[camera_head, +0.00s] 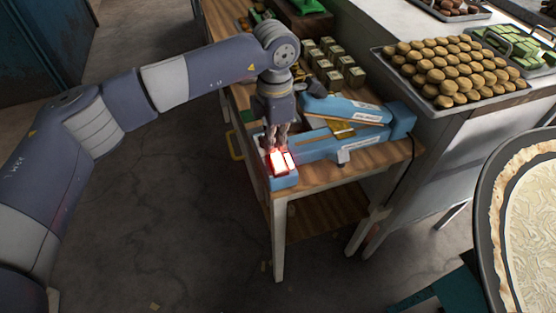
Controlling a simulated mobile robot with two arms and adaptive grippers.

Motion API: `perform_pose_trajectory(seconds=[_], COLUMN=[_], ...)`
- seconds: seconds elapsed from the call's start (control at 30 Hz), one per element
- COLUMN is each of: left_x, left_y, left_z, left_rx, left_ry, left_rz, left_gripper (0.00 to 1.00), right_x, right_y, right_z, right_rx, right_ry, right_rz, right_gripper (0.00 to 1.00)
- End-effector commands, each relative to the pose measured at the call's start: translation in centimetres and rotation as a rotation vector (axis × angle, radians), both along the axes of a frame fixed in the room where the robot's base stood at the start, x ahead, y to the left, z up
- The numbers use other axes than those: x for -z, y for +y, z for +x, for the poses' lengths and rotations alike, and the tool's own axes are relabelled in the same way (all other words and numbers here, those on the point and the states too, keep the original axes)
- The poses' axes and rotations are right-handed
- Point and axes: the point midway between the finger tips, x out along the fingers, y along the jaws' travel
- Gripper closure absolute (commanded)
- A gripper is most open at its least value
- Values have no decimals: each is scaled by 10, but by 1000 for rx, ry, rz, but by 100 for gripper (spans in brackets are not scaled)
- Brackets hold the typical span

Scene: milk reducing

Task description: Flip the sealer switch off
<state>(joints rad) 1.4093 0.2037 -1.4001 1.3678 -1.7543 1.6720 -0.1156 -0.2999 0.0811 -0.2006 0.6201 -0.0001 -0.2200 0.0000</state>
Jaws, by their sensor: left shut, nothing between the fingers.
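The blue sealer (322,145) lies on the small wooden table, with its upper arm (345,108) raised at a slant above its base. A red glowing switch (279,161) sits at the left front end of the base and looks lit. My left gripper (274,146) points down right at the switch, its fingers together and empty. The fingertips are at the far edge of the switch; whether they touch it I cannot tell. My right gripper is not in view.
Several small wrapped blocks (335,62) stand on the table behind the sealer. A tray of round cookies (450,72) and a tray of green pieces (512,45) sit on the counter at right. A large round pan (485,215) fills the right edge. Open floor lies at front left.

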Motion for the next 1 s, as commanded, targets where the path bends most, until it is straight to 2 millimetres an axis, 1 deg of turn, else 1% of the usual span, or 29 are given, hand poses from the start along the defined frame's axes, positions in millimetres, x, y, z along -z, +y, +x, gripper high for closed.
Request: perform_pose_trajectory(seconds=[1.0], left_x=[16], left_y=[0], left_z=[0], left_rx=[0], left_ry=[0], left_rz=[0], left_gripper=[100], right_x=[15], right_y=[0], right_z=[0], right_rx=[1], right_ry=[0], right_rz=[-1], right_gripper=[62])
